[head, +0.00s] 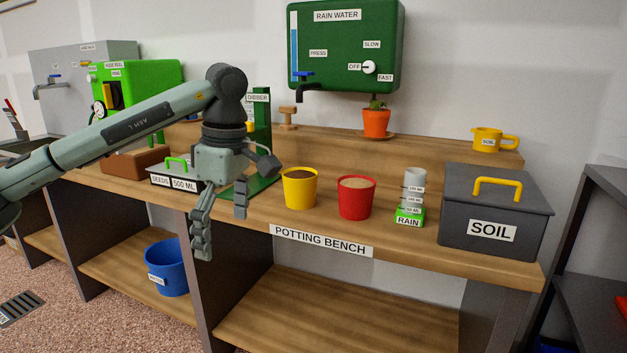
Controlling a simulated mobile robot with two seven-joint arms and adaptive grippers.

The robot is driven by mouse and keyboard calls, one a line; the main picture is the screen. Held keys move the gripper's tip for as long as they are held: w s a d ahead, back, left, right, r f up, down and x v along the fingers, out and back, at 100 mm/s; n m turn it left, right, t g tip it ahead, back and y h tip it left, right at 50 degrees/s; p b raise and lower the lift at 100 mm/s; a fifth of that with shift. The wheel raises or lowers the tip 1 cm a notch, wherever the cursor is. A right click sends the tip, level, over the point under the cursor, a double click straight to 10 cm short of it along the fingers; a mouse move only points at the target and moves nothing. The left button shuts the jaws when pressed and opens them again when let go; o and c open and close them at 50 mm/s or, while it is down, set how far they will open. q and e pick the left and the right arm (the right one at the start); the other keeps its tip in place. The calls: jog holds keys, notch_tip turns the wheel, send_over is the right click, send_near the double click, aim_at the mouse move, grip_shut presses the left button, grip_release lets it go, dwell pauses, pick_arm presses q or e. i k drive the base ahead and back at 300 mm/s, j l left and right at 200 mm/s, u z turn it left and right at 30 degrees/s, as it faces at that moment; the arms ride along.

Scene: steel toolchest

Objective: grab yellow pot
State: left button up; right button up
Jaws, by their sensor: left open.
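The yellow pot (299,190) stands upright on the potting bench (420,250), left of the red pot, and holds dark soil. My left gripper (222,232) is open and empty, with its fingers pointing down. In the picture it is left of the yellow pot and in front of the bench's front edge, apart from the pot. My right gripper does not show.
The red pot (356,199) is close on the yellow pot's right. A green rain gauge (409,215) and a grey soil box (495,205) stand farther right. A green dibber stand (262,140) and a seed box (174,178) are behind my left gripper.

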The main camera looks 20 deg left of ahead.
aim_at(300, 183)
jog(key=i, duration=1.2)
